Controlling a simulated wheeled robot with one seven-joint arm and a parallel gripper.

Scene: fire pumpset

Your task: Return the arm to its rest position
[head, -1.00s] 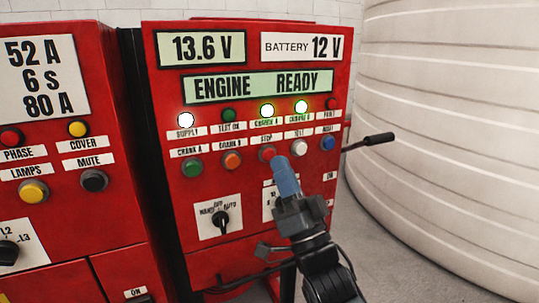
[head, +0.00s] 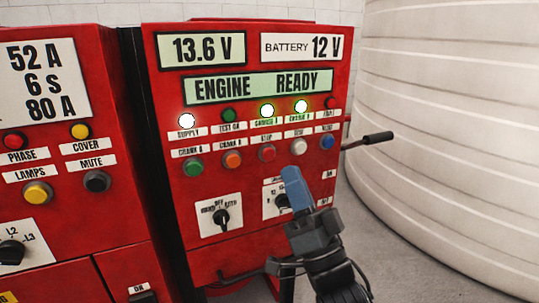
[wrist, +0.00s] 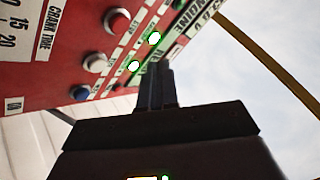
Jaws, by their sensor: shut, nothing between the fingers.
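My gripper (head: 292,176) is in front of the red engine control panel (head: 180,235), below its row of push buttons. Its blue-grey fingers are shut together with nothing between them. In the head view the fingertips overlap the panel just below the red stop button (head: 267,152) and the white button (head: 298,146), and my gripper hides part of a rotary switch plate (head: 271,203). In the wrist view my gripper (wrist: 157,68) points toward the panel face, with the red button (wrist: 117,21) and white button (wrist: 95,62) to its left.
A black-handled lever (head: 376,138) sticks out from the panel's right side. A large white ribbed tank (head: 450,140) stands at the right. A second red panel (head: 60,120) stands at the left. The display (head: 258,86) reads "ENGINE READY", with lit lamps below.

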